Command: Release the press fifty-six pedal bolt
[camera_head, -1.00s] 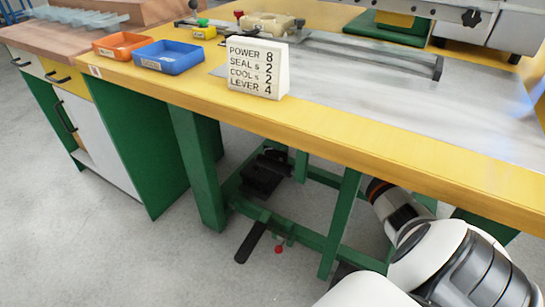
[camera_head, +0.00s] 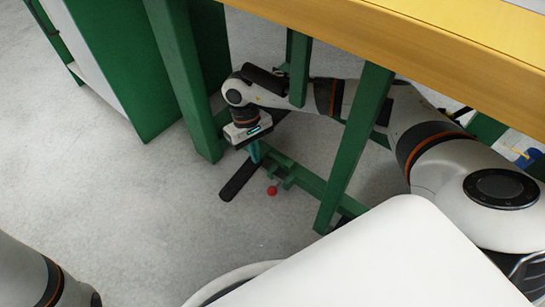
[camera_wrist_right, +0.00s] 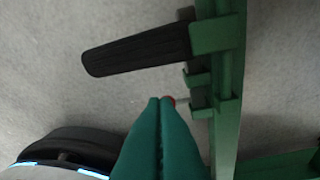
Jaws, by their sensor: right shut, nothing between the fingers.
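The black pedal (camera_head: 240,180) sticks out low over the floor from the green frame under the bench. The pedal bolt has a red knob (camera_head: 272,190) beside the pedal, on the frame's lower rail. My right gripper (camera_head: 255,152) points down above the rail, near the pedal's inner end. In the right wrist view its teal fingers (camera_wrist_right: 160,101) are together and empty. The ribbed pedal (camera_wrist_right: 135,50) lies beyond. My left gripper is out of view.
The bench's yellow edge (camera_head: 420,55) runs above my right arm. The grey floor (camera_head: 130,210) in front of the pedal is clear.

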